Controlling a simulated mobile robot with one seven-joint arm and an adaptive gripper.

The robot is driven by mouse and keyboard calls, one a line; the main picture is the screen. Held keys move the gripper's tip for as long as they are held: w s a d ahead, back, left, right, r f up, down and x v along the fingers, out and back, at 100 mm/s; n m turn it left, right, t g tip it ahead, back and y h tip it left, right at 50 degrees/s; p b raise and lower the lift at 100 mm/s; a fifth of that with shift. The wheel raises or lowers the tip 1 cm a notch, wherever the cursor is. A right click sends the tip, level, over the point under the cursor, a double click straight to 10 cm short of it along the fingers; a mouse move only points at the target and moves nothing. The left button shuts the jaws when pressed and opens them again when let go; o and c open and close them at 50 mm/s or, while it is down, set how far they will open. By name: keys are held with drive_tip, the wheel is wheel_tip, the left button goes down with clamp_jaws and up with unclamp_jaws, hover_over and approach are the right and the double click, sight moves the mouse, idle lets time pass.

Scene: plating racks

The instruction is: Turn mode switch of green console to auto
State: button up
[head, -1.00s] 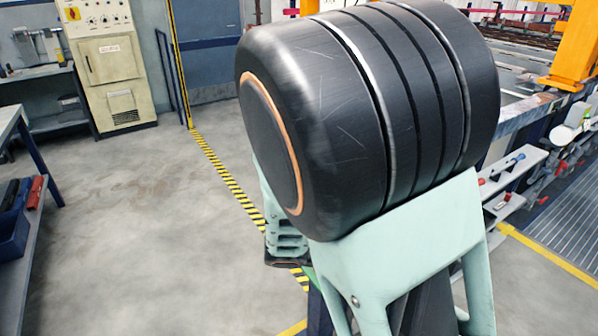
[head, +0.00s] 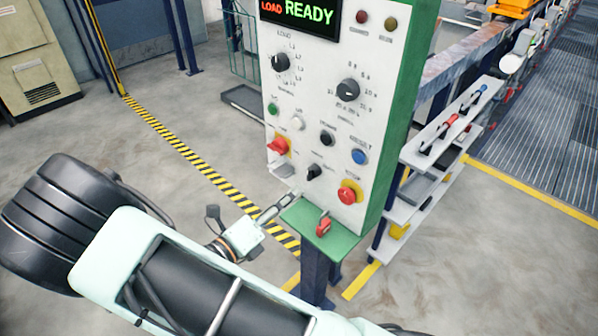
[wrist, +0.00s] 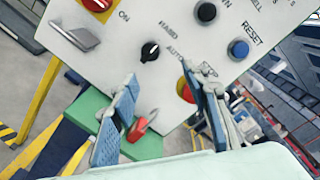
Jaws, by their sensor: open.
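The green console (head: 385,140) stands in the middle of the head view, with a white panel of knobs and buttons. Its mode switch (head: 314,172) is a small black knob low on the panel. In the wrist view the mode switch (wrist: 150,51) sits beside the HAND and AUTO labels. Its white mark seems to point toward HAND. My gripper (head: 282,204) is in front of the lower panel, left of and below the switch. In the wrist view my gripper (wrist: 161,76) has its two fingers apart and nothing between them; the switch lies just beyond the tips.
A red emergency button (head: 348,192) is right of the switch, and a red rotary switch (head: 278,146) is above left. A red padlock (head: 323,227) lies on the green ledge below. A shelf rack (head: 425,170) stands at right. Open floor lies at left.

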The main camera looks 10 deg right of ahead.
sight(309, 177)
drive_tip(key=x, duration=0.6)
drive_tip(key=w+a+x, duration=0.1)
drive_tip(key=x, duration=0.3)
drive_tip(key=shift+w+d+f+p, duration=0.1)
drive_tip(key=shift+w+f+p, duration=0.05)
drive_tip(key=shift+f+p, duration=0.15)
drive_tip(key=c, duration=1)
